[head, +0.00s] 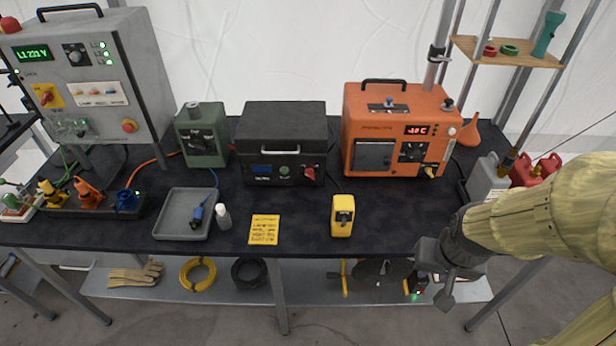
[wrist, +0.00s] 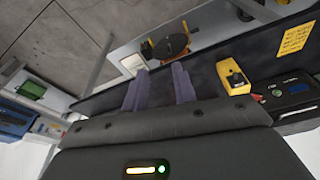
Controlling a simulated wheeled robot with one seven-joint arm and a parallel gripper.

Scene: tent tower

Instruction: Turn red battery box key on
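The black battery box (head: 284,128) stands at the back middle of the dark table. Its red key (head: 308,172) is on the right of the front panel, beside a green button and a blue display; whether it is on or off is too small to tell. Part of what appears to be this box (wrist: 291,92) shows at the right edge of the wrist view. My gripper (head: 440,288) is at the table's front right edge, well apart from the box. In the wrist view my gripper (wrist: 159,72) has two spread fingers with nothing between them.
A yellow meter (head: 343,215) and yellow note (head: 264,229) lie in front of the box. A grey tray (head: 184,214) is further left. The table directly before the box is clear.

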